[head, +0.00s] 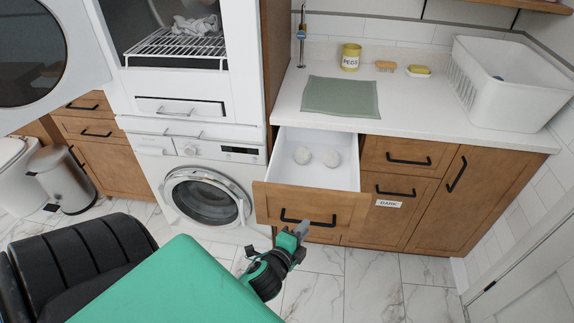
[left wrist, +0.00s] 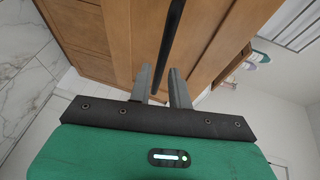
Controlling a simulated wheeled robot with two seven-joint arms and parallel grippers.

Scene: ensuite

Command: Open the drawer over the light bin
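The wooden drawer (head: 262,205) left of the DARK-labelled front is pulled well out, and two pale balls (head: 318,157) lie in its white interior. Its black bar handle (head: 291,219) is on the front face and also shows in the left wrist view (left wrist: 174,40). The front below the open drawer is mostly hidden, and no light label is readable. My right gripper is out of view.
The front labelled DARK (head: 388,203) and a shut drawer (head: 408,157) are to the right. A washing machine (head: 207,196) stands at the left. The counter holds a green cloth (head: 341,96), a yellow tin (head: 350,57) and a white basket (head: 507,88). Marble floor is clear in front.

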